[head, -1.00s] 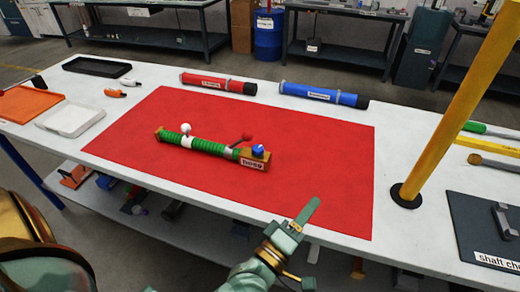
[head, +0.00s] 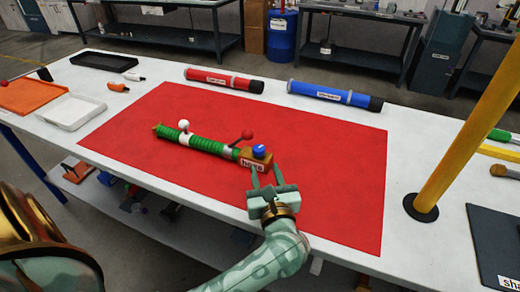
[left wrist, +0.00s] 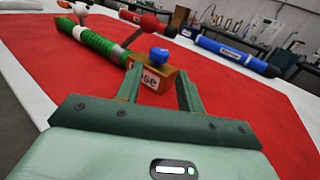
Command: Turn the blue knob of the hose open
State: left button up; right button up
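The hose (head: 207,145) is a green ribbed tube lying on the red mat (head: 325,175). Its right end is a brown block (head: 267,161) labelled "hose", with the blue knob (head: 259,150) on top. A red-tipped lever (head: 247,134) and a white ball (head: 183,125) stick up from the hose. My left gripper (head: 266,171) is open and empty, just in front of the block, its fingers pointing toward it. In the left wrist view the blue knob (left wrist: 159,54) shows beyond and between the open fingers (left wrist: 159,78). My right gripper is not in view.
A red tube (head: 224,79) and a blue tube (head: 334,93) lie behind the mat. A yellow post (head: 462,118) stands at the right. A white tray (head: 70,113) and an orange tray (head: 30,97) are at the left. The mat around the hose is clear.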

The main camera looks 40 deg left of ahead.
aim_at(258, 153)
pick_arm(q)
jog(key=b+x, duration=0.1)
jog(key=x, duration=0.8)
jog(key=shift+w+a, duration=0.15)
jog(key=shift+w, duration=0.05)
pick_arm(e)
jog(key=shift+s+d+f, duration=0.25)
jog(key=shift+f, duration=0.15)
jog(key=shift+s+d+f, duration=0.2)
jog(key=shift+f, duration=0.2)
pick_arm(q)
jog(key=c, duration=0.7)
jog(key=m+t+h, duration=0.2)
jog(key=shift+s+r+h, duration=0.1)
jog(key=shift+r+h, duration=0.05)
jog(key=shift+h, duration=0.15)
jog(key=m+t+h, duration=0.2)
jog(key=h, duration=0.1)
jog(key=shift+m+h+p, duration=0.3)
jog(key=shift+m+p, duration=0.1)
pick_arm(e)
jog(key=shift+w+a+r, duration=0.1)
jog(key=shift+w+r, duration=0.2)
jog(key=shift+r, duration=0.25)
pick_arm(q)
jog(key=o, duration=0.7)
